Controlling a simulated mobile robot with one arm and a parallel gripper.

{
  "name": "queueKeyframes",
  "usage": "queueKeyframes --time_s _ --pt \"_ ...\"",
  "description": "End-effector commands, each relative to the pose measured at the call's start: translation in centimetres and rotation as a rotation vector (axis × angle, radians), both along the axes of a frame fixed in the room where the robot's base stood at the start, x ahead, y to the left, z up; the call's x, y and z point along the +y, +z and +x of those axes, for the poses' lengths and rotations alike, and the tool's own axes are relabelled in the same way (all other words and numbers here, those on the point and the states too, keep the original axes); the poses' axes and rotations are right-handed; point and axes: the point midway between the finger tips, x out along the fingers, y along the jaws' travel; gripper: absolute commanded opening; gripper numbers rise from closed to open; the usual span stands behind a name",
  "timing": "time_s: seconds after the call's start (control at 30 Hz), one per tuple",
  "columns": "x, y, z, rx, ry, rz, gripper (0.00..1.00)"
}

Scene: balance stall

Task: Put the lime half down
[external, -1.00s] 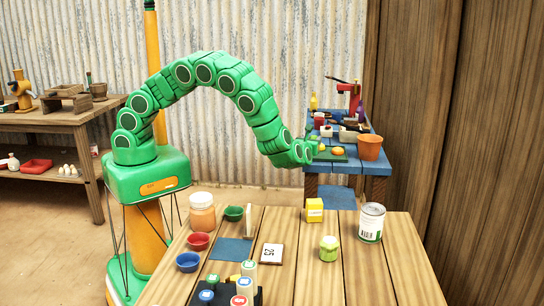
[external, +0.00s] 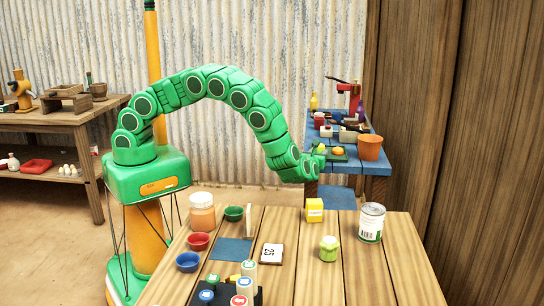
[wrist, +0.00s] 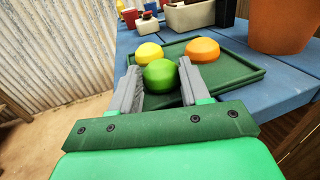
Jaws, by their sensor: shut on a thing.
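In the wrist view my gripper (wrist: 158,68) has its two grey fingers on either side of the green lime half (wrist: 160,77) and is shut on it. The lime half is domed side up, at the left edge of the green tray (wrist: 231,85). I cannot tell whether it touches the tray. A yellow lemon half (wrist: 149,53) sits just behind it, and an orange half (wrist: 202,50) sits on the tray to the right. In the external view my gripper (external: 319,160) is at the near left of the tray, and the lime half is hard to make out.
The tray lies on a blue table (wrist: 285,87). A terracotta pot (external: 369,147) stands right of the tray. Boxes and a red device (external: 352,92) stand farther back. A wooden table (external: 330,275) with jars and bowls is in the foreground.

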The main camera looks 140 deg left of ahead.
Motion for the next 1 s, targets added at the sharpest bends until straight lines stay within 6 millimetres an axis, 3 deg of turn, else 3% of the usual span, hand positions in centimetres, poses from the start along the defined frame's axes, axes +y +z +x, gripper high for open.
queueKeyframes --time_s 0.4,0.43,0.57,1.0 --pt "-0.02 -0.45 -0.02 0.001 0.0 0.0 0.17" --pt "-0.03 -0.45 -0.01 0.001 0.0 0.0 0.49" --pt "-0.02 -0.4 -0.01 0.001 0.0 0.0 0.69" --pt "-0.04 -0.37 -0.05 0.001 0.001 -0.001 0.72"
